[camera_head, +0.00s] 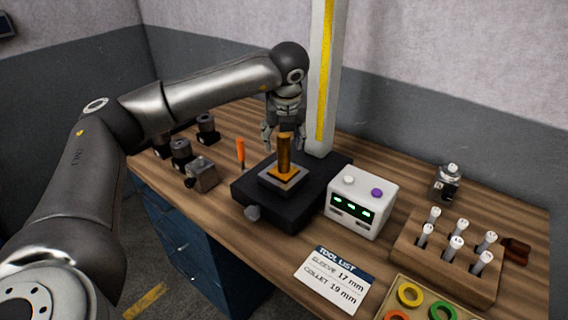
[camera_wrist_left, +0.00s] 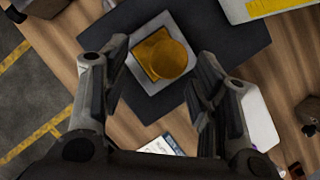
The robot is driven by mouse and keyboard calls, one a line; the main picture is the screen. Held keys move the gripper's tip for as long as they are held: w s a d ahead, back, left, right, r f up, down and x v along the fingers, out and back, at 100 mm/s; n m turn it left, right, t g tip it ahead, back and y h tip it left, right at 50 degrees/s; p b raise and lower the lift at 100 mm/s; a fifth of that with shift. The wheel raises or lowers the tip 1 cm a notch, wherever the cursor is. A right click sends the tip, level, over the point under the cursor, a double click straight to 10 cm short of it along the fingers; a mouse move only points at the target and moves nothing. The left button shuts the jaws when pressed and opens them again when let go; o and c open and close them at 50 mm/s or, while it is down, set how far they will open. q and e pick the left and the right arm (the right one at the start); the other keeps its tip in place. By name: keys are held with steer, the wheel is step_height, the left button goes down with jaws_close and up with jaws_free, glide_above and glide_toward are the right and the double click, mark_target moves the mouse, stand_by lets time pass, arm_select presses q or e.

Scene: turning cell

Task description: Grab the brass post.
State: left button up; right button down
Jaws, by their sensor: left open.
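The brass post (camera_head: 284,155) stands upright on a square brass foot, on a light grey plate (camera_head: 299,183) atop a black base (camera_head: 244,194). In the left wrist view the post (camera_wrist_left: 170,57) is seen from above, between and beyond the two fingers. My left gripper (camera_head: 284,138) points down over the post in the head view and is open. In the left wrist view my left gripper (camera_wrist_left: 160,95) has its fingers spread wide, with nothing between the pads that I can see gripped. My right gripper is not in view.
A white box with green displays (camera_head: 361,203) stands right of the base, and a white column (camera_head: 322,80) rises behind it. An orange-handled tool (camera_head: 240,152) and a grey metal block (camera_head: 201,174) are to the left. A wooden rack (camera_head: 438,262) holds several tools.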

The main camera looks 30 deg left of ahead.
mark_target(284, 145)
arm_select(q)
steer(key=p+x, duration=0.1)
steer(key=x, duration=0.2)
steer(key=shift+w+f+p, duration=0.2)
steer(key=shift+w+p, duration=0.05)
steer(key=shift+p, duration=0.15)
steer(key=shift+w+a+f, duration=0.1)
steer(key=shift+w+f, duration=0.1)
steer(key=shift+f, duration=0.35)
steer(key=c, duration=0.7)
jaws_close()
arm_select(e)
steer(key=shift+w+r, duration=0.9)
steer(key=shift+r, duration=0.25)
arm_select(q)
steer(key=shift+w+r, duration=0.1)
steer(key=shift+r, duration=0.15)
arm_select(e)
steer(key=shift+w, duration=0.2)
